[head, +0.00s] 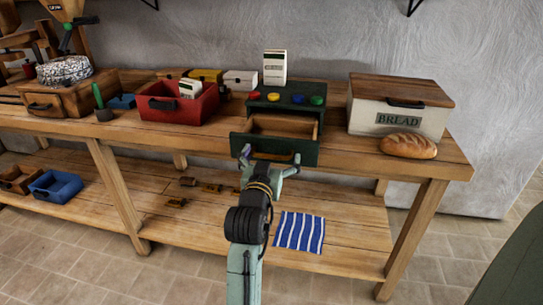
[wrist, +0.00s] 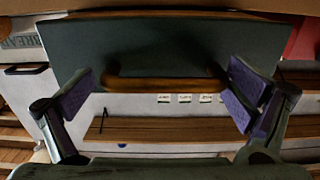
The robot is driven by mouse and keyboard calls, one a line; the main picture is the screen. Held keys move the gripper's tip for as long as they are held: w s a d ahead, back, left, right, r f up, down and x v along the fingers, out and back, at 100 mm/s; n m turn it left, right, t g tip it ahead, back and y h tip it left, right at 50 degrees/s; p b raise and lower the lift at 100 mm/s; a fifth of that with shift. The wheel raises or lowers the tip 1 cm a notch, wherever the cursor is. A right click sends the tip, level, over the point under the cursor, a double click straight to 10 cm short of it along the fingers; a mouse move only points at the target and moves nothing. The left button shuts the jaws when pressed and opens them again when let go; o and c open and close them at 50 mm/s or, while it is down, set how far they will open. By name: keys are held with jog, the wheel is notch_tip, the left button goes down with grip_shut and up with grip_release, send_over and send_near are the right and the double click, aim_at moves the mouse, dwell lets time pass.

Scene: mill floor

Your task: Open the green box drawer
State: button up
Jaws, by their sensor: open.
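The green box (head: 285,102) stands on the wooden workbench, with several coloured buttons on its top. Its drawer (head: 278,148) is pulled out toward me, and its bare wooden inside shows in the head view. The drawer front (wrist: 150,45) fills the upper middle of the wrist view, with a brown bar handle (wrist: 165,84) along its lower part. My gripper (head: 268,165) is at the drawer front. Its purple-padded fingers (wrist: 163,92) are spread open, one beyond each end of the handle. I cannot tell whether either finger touches it.
A red open box (head: 178,108) stands left of the green box. A bread box (head: 398,112) and a loaf (head: 408,146) are on the right. A white carton (head: 274,67) stands on the green box. The lower shelf holds a striped cloth (head: 299,232) and a blue bin (head: 55,187).

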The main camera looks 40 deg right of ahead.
jog(key=shift+a+r, duration=0.1)
jog(key=shift+r, duration=0.1)
jog(key=v, duration=0.7)
jog(key=shift+s+f, duration=0.2)
jog(key=shift+a, duration=0.1)
